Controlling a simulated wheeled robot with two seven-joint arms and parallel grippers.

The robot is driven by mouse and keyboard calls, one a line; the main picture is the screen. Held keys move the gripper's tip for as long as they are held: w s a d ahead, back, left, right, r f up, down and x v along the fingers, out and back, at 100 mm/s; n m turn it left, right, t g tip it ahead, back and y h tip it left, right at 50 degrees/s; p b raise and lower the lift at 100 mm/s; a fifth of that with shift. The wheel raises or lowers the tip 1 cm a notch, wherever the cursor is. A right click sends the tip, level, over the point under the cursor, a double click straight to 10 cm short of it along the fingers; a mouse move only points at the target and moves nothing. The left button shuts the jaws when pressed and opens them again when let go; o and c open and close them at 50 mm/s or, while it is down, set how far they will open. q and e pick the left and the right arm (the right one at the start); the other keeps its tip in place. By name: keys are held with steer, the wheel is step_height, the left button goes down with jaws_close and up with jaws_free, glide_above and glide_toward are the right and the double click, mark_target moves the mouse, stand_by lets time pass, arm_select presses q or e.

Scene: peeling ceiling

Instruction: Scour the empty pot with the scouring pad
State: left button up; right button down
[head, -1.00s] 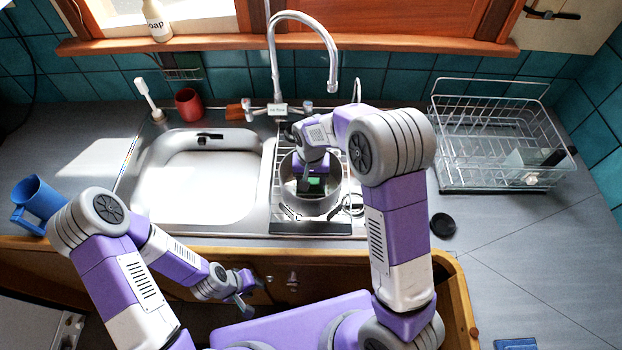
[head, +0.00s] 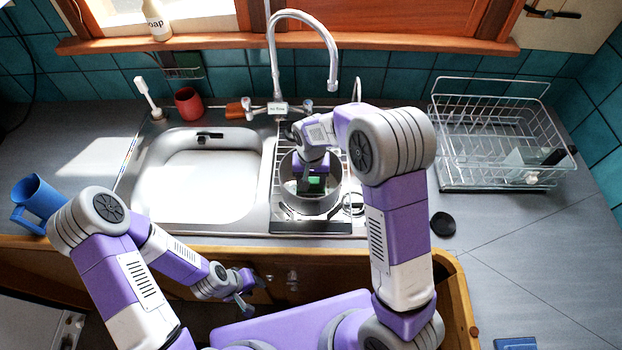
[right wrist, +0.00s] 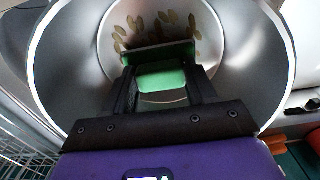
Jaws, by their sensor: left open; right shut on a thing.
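A steel pot (head: 327,205) stands on the ribbed drainer to the right of the sink. In the right wrist view, the pot's inner wall (right wrist: 72,62) surrounds my right gripper, and brownish spots (right wrist: 170,18) show on its inside. My right gripper (head: 313,184) reaches down into the pot. It is shut on a green scouring pad (right wrist: 162,75), held down inside the pot; whether the pad touches the bottom is hard to tell. My left gripper (head: 243,293) is open and empty, low in front of the counter, away from the pot.
An empty sink basin (head: 195,178) lies left of the pot, with a tall faucet (head: 334,70) behind. A wire dish rack (head: 490,180) stands at right. A blue jug (head: 38,200), a red cup (head: 188,104) and a black round lid (head: 442,224) stand on the counter.

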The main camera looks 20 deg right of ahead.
steer(key=shift+f, duration=0.2)
steer(key=shift+f+b, duration=0.5)
steer(key=shift+b, duration=0.05)
stand_by(0.3)
steer(key=shift+w+d, duration=0.3)
steer(key=shift+w, duration=0.4)
steer(key=shift+w+d, duration=0.25)
steer(key=shift+w, duration=0.4)
steer(key=shift+a, duration=1.15)
